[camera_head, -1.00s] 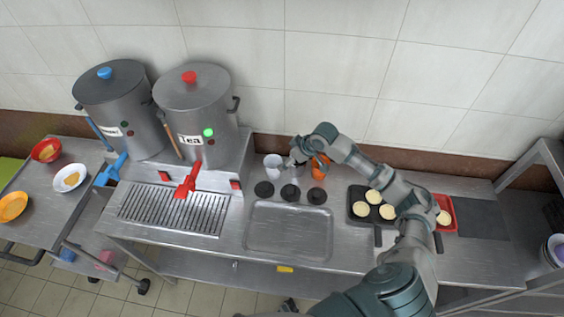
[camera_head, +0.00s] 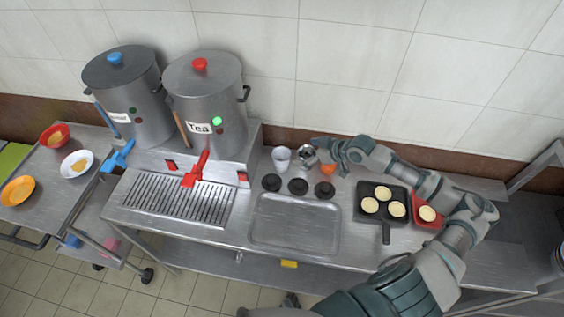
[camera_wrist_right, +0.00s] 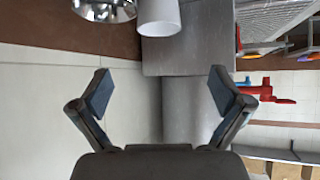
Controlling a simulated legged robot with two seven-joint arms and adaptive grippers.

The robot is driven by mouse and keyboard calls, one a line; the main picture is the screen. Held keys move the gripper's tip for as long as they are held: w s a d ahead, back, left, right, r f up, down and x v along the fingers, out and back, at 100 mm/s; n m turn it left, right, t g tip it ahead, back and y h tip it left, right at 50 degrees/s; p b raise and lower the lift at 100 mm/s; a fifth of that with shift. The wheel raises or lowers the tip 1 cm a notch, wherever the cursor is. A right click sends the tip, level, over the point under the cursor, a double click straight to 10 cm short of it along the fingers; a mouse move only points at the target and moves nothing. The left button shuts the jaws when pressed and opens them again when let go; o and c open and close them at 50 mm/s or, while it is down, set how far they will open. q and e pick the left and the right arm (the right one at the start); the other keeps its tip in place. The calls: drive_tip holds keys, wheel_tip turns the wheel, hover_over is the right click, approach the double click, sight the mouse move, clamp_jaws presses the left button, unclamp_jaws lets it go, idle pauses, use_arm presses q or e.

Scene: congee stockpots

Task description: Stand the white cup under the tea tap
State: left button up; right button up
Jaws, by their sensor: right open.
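In the right wrist view the white cup (camera_wrist_right: 160,15) shows at the top, beside the metal cup (camera_wrist_right: 103,9). The red tea tap (camera_head: 196,169) is on the front of the pot labelled Tea (camera_head: 204,102), above a slotted drip grate (camera_head: 178,201). My right gripper (camera_head: 325,148) is right of both cups, partly hidden behind its own arm. In the right wrist view its fingers (camera_wrist_right: 160,76) are spread and empty, apart from the white cup.
A second pot (camera_head: 124,95) with a blue tap (camera_head: 118,156) stands left. An empty tray (camera_head: 295,222) lies in front. A dark pan (camera_head: 382,205) is at right.

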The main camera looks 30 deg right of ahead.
approach(275, 155)
drive_tip(key=w, duration=0.1)
drive_tip(key=x, duration=0.6)
drive_tip(key=shift+s+f+p, duration=0.15)
drive_tip(key=shift+s+p, duration=0.1)
drive_tip(key=shift+p, duration=0.1)
drive_tip(key=shift+s, duration=0.1)
drive_tip(key=c, duration=1.3)
